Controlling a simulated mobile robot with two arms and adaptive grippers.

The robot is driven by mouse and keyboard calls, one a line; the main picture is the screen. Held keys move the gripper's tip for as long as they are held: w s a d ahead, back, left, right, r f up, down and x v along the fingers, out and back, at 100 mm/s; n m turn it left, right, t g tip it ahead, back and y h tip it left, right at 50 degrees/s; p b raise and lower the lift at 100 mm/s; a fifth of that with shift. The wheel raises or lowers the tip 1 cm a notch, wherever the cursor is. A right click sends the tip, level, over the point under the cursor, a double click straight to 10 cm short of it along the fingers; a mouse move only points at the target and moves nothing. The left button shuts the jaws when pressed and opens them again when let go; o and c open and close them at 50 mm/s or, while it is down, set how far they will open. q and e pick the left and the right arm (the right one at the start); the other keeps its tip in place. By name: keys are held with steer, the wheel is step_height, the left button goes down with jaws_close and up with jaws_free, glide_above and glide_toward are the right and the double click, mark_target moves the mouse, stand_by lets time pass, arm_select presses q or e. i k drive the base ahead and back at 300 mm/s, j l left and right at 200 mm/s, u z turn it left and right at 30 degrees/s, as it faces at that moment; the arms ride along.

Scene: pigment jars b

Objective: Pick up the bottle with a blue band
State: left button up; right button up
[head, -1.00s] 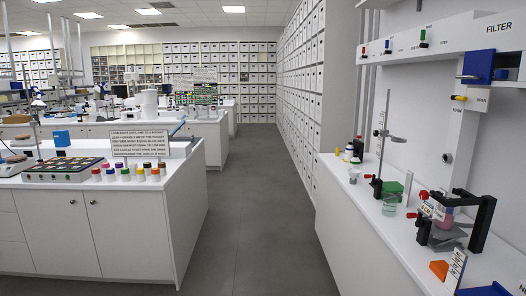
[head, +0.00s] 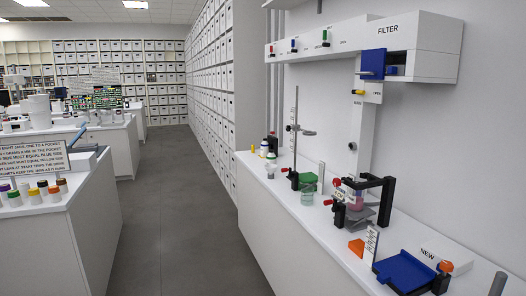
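No blue band can be made out on any bottle at this size. At the far end of the right counter (head: 262,215) stand a small white bottle with a yellow top (head: 264,149) and dark bottles (head: 272,142). Neither of my grippers is in view.
The right counter also holds a metal stand (head: 294,140), a glass beaker (head: 308,197), a black-framed apparatus (head: 387,200), an orange wedge (head: 356,246) and a blue tray (head: 404,271). A FILTER unit (head: 388,45) hangs above. The grey aisle floor (head: 165,210) is clear.

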mark_target(265, 146)
steer(key=i+j+u, duration=0.25)
steer(key=i, duration=0.15)
steer(key=i+u, duration=0.2)
steer(key=i, duration=0.25)
steer(key=i+u, duration=0.25)
steer(key=i, duration=3.45)
steer(key=i+z, duration=0.1)
steer(key=i, duration=1.05)
steer(key=i+z, duration=0.45)
steer(key=i+j+z, duration=0.25)
steer(key=i+z, duration=0.25)
steer(key=i+j+z, duration=0.3)
steer(key=z, duration=0.15)
